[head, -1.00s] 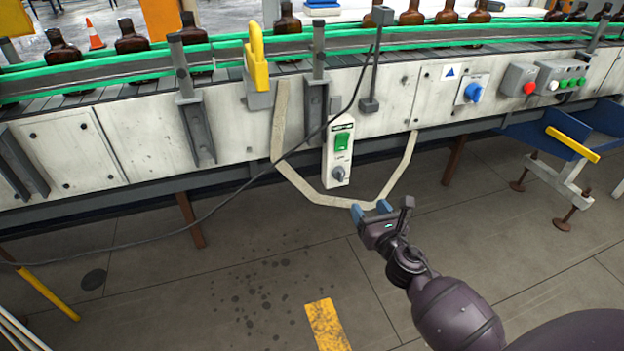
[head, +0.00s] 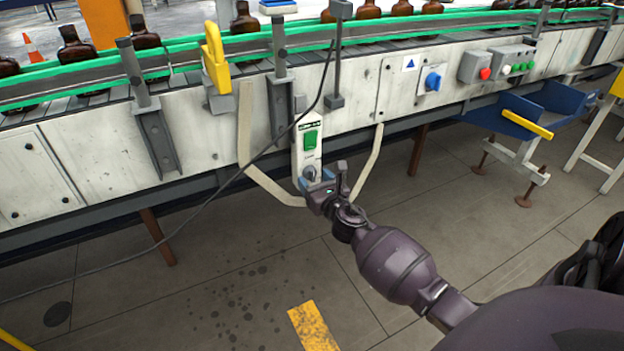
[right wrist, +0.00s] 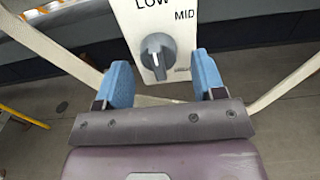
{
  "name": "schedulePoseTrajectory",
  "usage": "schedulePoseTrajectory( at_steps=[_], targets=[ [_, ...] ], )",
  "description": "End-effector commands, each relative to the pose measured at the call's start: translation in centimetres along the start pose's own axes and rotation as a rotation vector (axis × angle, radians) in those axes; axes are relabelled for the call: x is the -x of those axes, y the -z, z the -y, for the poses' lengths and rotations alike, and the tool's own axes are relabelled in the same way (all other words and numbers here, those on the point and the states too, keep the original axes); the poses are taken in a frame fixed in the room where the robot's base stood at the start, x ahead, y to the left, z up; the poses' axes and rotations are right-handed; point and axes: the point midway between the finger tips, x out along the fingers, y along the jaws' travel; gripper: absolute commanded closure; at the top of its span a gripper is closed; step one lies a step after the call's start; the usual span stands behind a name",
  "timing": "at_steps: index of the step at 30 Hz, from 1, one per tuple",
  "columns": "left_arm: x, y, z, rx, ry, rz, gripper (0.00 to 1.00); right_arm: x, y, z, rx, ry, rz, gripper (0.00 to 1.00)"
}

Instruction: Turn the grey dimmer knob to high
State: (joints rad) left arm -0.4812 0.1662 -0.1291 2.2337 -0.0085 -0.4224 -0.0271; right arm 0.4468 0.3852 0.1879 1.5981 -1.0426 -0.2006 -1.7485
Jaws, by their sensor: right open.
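In the head view the knob (head: 310,171) sits below a green switch (head: 310,139). My right gripper (right wrist: 164,82) is open, its blue fingers on either side of the knob and apart from it. In the head view my right gripper (head: 318,181) is just in front of the panel's lower end. My left gripper is not in view.
A black cable hangs across the conveyor front to the left of the panel. A beige loop (head: 263,182) hangs around the panel. A blue knob (head: 433,81) and red button (head: 485,73) are farther right. Amber bottles (head: 144,36) stand on the conveyor. The floor in front is clear.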

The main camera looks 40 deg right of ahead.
Motion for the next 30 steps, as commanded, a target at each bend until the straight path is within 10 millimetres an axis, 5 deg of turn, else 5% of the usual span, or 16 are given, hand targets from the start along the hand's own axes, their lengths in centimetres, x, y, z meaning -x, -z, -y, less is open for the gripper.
schedulePoseTrajectory(
  at_steps=[14, 23, 30],
  targets=[
    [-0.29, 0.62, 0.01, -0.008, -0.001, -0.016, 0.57, -1.17, -0.05, 0.01, 0.000, 0.000, 0.000, 0.37],
    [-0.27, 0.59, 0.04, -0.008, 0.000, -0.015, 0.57, -1.15, -0.03, 0.02, 0.000, 0.000, 0.000, 0.83],
    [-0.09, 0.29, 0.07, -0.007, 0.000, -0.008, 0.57, -1.14, -0.02, 0.00, -0.019, 0.000, 0.000, 0.84]
  ],
)
